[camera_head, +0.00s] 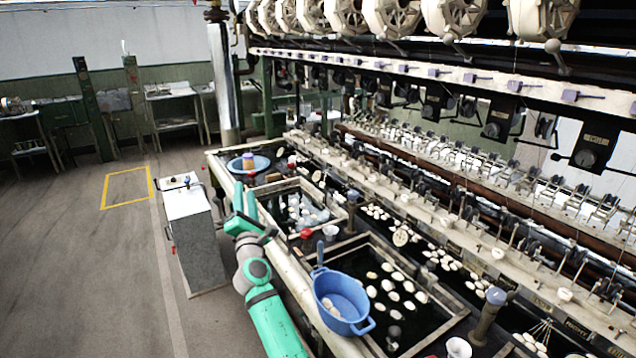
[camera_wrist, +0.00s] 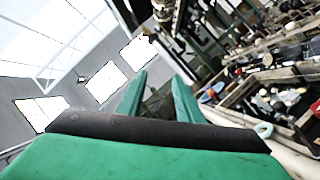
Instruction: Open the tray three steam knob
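My gripper (camera_head: 245,190) is over the front edge of the long reeling bench, left of the middle basin. Its two green fingers stand apart with nothing between them, as the wrist view also shows (camera_wrist: 159,76). A small round red knob (camera_head: 305,234) sits on the bench between the middle basin (camera_head: 268,189) and the near basin (camera_head: 452,318), to the right of my gripper and apart from it. I cannot tell whether it is the tray three steam knob. No label shows legibly.
A blue pot (camera_head: 343,305) stands on the near basin's front edge. A white cup (camera_head: 330,232) is beside the red knob. A blue bowl (camera_head: 240,166) lies at the bench's far end. A grey cabinet (camera_head: 198,250) stands left of my arm. Open floor (camera_head: 90,260) lies further left.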

